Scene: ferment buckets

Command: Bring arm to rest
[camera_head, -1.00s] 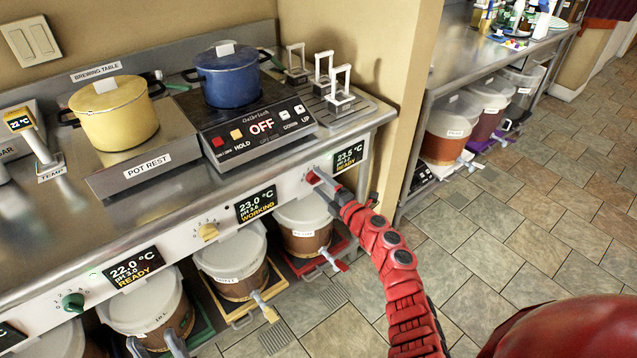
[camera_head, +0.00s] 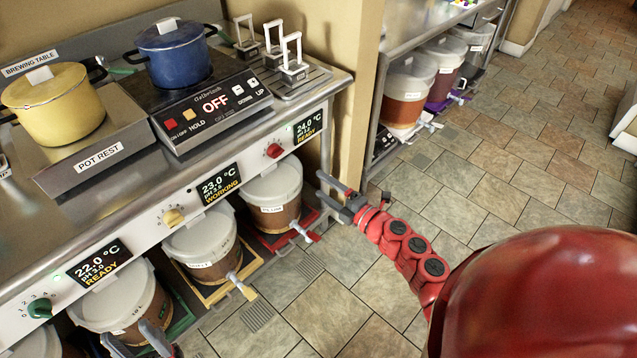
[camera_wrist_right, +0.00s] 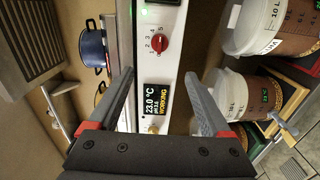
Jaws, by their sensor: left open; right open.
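My right arm, red with round black caps, reaches in from the right in the head view. Its gripper (camera_head: 322,187) is open and empty, in front of the table and apart from the red knob (camera_head: 274,150). In the right wrist view, the open jaws (camera_wrist_right: 159,76) have nothing between them, and the red knob (camera_wrist_right: 160,42) shows beyond. My left gripper (camera_head: 137,341) is open at the bottom left edge, before the green-tray bucket (camera_head: 113,298); its arm is out of view.
The steel brewing table holds a yellow pot (camera_head: 53,103) and a blue pot (camera_head: 174,55) on a hob reading OFF. White-lidded buckets (camera_head: 273,192) with taps stand below. The right display (camera_head: 308,125) reads 24.0 °C, READY. Tiled floor (camera_head: 330,290) lies open at right.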

